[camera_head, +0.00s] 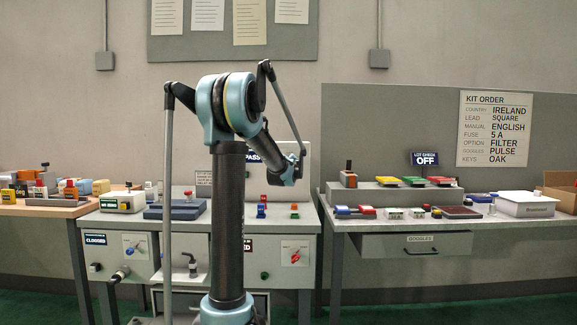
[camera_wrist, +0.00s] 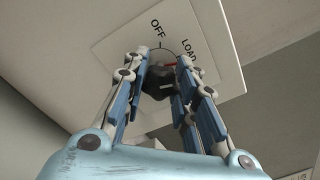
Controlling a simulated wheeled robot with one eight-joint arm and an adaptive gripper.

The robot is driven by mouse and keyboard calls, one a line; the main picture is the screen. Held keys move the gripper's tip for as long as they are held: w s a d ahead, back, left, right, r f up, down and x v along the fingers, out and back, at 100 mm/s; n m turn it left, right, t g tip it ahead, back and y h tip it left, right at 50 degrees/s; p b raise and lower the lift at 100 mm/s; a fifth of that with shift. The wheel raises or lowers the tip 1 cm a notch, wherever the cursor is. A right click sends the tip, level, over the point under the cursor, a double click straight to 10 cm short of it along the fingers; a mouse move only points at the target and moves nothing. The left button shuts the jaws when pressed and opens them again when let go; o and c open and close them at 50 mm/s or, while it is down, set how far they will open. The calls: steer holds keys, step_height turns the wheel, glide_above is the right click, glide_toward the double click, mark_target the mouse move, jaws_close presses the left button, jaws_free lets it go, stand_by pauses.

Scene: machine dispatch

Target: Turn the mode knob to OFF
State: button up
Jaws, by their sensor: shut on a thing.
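In the wrist view, the dark mode knob (camera_wrist: 158,82) sits on a pale square plate (camera_wrist: 222,84) marked OFF and LOAD. A short white mark shows on the knob. Which label the knob points to, I cannot tell. A thin curved line and a bit of red show beside the knob, near LOAD. My gripper (camera_wrist: 161,74) is shut on the knob, with its fingers on either side of it. The fingers hide part of the plate and any further labels. In the head view, I cannot make out the knob or fingertips clearly.
In the head view, a grey cabinet (camera_head: 112,222) carries a blue knob (camera_head: 130,250) and a red knob (camera_head: 295,257). A wooden table (camera_head: 40,210) is at left.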

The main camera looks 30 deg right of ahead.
steer(key=n, duration=0.4)
steer(key=shift+w+a+n, duration=0.15)
steer(key=shift+a+n, duration=0.05)
steer(key=shift+n, duration=0.2)
steer(key=n, duration=0.3)
steer(key=shift+n, duration=0.3)
steer(key=shift+o, duration=0.2)
steer(key=n, duration=0.3)
steer(key=shift+f+n, duration=0.1)
steer(key=shift+n, duration=1.8)
steer(key=shift+d, duration=0.1)
steer(key=o, duration=1.1)
steer(key=v, duration=1.2)
